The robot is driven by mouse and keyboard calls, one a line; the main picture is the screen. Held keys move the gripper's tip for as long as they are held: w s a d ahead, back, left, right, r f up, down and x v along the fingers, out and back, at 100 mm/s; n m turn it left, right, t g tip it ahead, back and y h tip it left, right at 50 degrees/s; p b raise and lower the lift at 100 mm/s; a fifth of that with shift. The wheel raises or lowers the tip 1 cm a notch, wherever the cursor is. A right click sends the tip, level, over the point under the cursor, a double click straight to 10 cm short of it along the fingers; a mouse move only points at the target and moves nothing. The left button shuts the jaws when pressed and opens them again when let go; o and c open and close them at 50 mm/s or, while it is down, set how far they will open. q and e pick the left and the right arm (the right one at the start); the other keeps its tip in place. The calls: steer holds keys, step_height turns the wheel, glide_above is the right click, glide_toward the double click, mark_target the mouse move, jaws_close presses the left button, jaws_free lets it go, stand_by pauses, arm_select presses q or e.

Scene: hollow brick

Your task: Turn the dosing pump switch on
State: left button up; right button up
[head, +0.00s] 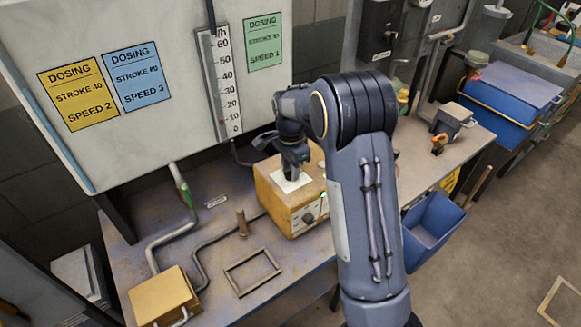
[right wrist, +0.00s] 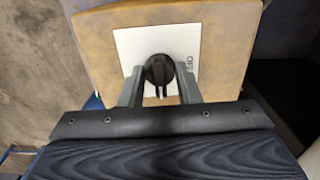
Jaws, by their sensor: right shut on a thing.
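The dosing pump is a worn yellow box (head: 283,213) on the bench in the head view, with a white plate (head: 289,185) on its top. In the right wrist view the dark round switch knob (right wrist: 159,70) stands on the white plate (right wrist: 128,45). Sideways lettering, partly legible as OFF, is on the plate beside the knob. My right gripper (head: 291,172) reaches down to the box top. In the wrist view its fingers (right wrist: 160,88) are shut on the knob, one on each side. The knob's exact angle is hard to tell. My left gripper is not in view.
Dosing cards and a scale hang on the white panel (head: 150,150) behind. A smaller yellow box (head: 163,295), pipes and an empty frame (head: 252,272) are on the bench (head: 215,275) to the left. A blue bin (head: 432,228) is to the right.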

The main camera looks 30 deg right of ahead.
stand_by(0.5)
steer(key=o, duration=1)
step_height(320, 180, up, 8)
steer(key=shift+f+b, duration=0.1)
steer(key=shift+b, duration=0.45)
steer(key=s+a+n+t+y, duration=0.1)
steer(key=s+a+n, duration=0.3)
steer(key=s, duration=0.5)
steer(key=s+a+r+n+t+y, duration=0.1)
steer(key=s+a+n+t, duration=0.2)
steer(key=s+n, duration=0.3)
steer(key=s+a+r+n+t+y, duration=0.1)
steer(key=s+a+n, duration=0.3)
steer(key=s, duration=1)
steer(key=shift+a+n+t+y, duration=0.3)
steer(key=shift+n+t+y, duration=0.1)
steer(key=shift+n, duration=0.3)
